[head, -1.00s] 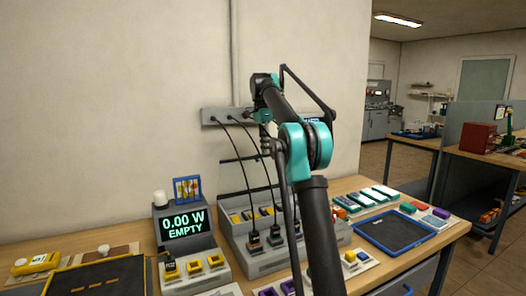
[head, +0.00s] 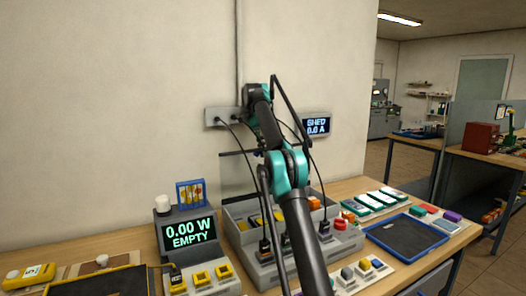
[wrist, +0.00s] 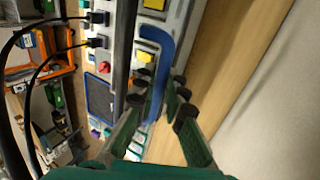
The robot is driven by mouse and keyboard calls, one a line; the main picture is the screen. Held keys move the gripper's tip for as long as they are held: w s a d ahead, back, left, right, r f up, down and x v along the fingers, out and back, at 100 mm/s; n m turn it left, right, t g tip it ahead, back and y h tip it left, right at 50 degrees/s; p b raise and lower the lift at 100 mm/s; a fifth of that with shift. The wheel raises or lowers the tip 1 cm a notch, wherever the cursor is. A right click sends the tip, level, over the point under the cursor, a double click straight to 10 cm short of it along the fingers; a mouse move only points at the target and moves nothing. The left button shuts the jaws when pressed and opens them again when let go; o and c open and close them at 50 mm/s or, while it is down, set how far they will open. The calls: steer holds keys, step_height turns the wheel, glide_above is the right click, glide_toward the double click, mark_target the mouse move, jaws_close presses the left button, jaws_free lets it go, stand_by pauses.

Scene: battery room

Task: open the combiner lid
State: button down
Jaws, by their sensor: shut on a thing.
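The combiner is a grey box (head: 262,274) on the bench in the head view, with yellow blocks inside and black plugs with cables along its front. A thin dark edge (head: 238,153) stands above its back, looking like the raised lid's rim; my arm covers part of it. In the wrist view my gripper (wrist: 160,98) has its fingers on both sides of a blue curved bar (wrist: 158,45), which looks like a handle, and is shut on it. The fingers hide part of the bar. My gripper is hidden behind my arm in the head view.
A meter reading 0.00 W EMPTY (head: 188,234) stands left of the box. A dark tray with a blue rim (head: 366,231) lies to the right. Cables hang from a grey wall strip (head: 222,115) near my arm. A SHED display (head: 316,126) is on the wall.

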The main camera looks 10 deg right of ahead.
steer(key=shift+s+d+r, duration=0.1)
steer(key=shift+d+r, duration=0.1)
steer(key=shift+d, duration=0.15)
steer(key=c, duration=1.6)
jaws_free()
steer(key=shift+d, duration=0.1)
